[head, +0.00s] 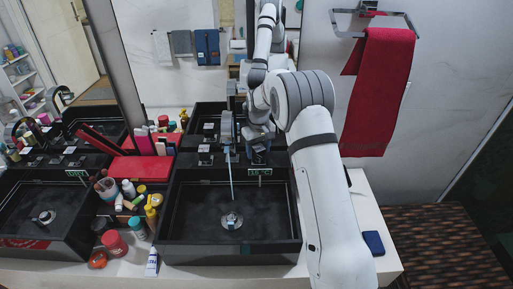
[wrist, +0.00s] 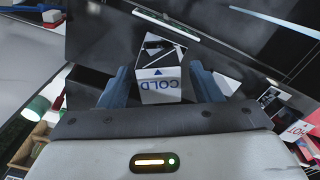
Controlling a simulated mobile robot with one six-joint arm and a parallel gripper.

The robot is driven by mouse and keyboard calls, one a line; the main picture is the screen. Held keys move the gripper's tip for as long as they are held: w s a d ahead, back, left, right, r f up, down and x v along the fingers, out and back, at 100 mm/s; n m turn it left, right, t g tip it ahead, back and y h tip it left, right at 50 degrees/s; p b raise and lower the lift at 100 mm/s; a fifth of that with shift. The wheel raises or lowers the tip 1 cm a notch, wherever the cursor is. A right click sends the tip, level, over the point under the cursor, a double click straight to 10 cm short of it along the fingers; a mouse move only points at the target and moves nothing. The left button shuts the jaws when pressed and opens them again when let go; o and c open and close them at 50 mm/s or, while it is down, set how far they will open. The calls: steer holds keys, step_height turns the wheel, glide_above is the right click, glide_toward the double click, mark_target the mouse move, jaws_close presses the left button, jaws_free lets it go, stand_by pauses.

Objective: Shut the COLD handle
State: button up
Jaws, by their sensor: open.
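In the wrist view the COLD handle (wrist: 160,76), a shiny block with a blue COLD label and an arrow, stands between the two fingers of my gripper (wrist: 161,88). The fingers are open, one on each side of it; whether either touches it I cannot tell. In the head view my gripper (head: 257,134) is at the back of the right sink (head: 287,222), beside the faucet (head: 227,128), and the arm largely hides the handle. A thin blue stream (head: 231,178) of water runs from the faucet into this sink.
A second handle (head: 205,155) stands left of the faucet; a HOT label (wrist: 298,130) shows in the wrist view. Bottles and cups (head: 130,200) crowd the counter between the sinks. A red towel (head: 378,95) hangs on the right wall. The mirror is close behind.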

steer(key=c, duration=1)
steer(key=shift+f+m+b, duration=0.15)
steer(key=shift+m+b, duration=0.15)
steer(key=shift+b, duration=0.25)
steer(key=shift+m+b, duration=1)
steer(key=shift+m, duration=0.1)
steer(key=shift+r+m+b, duration=0.2)
steer(key=shift+m+b, duration=0.4)
steer(key=shift+m, duration=0.8)
steer(key=o, duration=1)
